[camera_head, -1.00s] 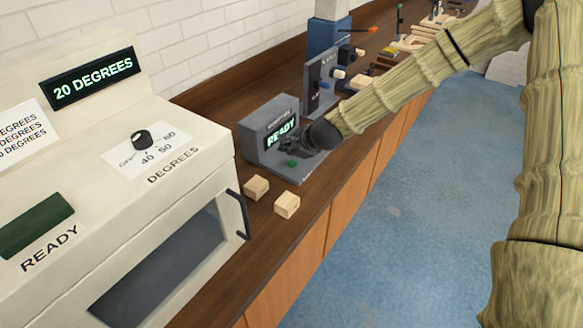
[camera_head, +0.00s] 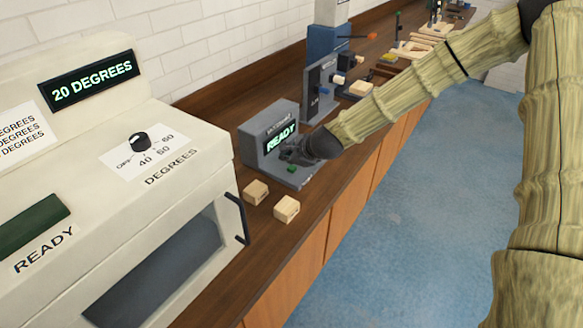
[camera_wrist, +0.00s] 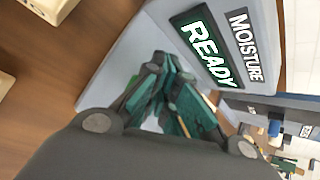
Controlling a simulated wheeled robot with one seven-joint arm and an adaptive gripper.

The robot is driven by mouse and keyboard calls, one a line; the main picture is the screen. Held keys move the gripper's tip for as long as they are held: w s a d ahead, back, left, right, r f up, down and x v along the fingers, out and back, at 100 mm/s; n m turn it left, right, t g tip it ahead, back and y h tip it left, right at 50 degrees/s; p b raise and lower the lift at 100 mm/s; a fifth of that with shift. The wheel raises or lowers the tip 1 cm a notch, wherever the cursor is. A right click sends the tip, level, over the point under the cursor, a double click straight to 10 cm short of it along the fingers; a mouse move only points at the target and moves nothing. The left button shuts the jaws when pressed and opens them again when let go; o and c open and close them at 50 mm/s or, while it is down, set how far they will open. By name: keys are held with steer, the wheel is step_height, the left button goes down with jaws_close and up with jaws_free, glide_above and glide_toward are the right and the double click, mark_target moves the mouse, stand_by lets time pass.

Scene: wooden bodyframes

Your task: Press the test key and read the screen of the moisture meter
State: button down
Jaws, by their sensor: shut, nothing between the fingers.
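The moisture meter (camera_head: 262,152) is a grey box with a base plate on the wooden bench, and its screen (camera_head: 281,139) reads READY. In the wrist view the same screen (camera_wrist: 207,52) reads READY beside the label MOISTURE. The green test key (camera_head: 292,169) sits on the base plate in front of the screen. My gripper (camera_head: 290,154) is shut and empty, just above the base plate and close to the key. In the wrist view my gripper (camera_wrist: 165,100) covers most of the key, and I cannot tell whether they touch.
Two small wooden blocks, one (camera_head: 256,192) and another (camera_head: 286,209), lie near the meter's front. A large cream oven (camera_head: 190,150) showing 20 DEGREES stands at left. A grey machine (camera_head: 318,90) stands behind the meter. Blue floor (camera_head: 400,220) is clear at right.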

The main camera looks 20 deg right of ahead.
mark_target(289, 168)
stand_by(0.7)
steer(key=shift+f+b, duration=0.4)
steer(key=shift+f+b, duration=0.35)
steer(key=shift+f, duration=0.15)
stand_by(1.0)
steer(key=shift+r, duration=0.1)
steer(key=shift+r+p, duration=0.65)
steer(key=shift+r, duration=0.2)
steer(key=shift+r, duration=0.1)
steer(key=shift+r+p, duration=1.75)
steer(key=shift+r, duration=0.65)
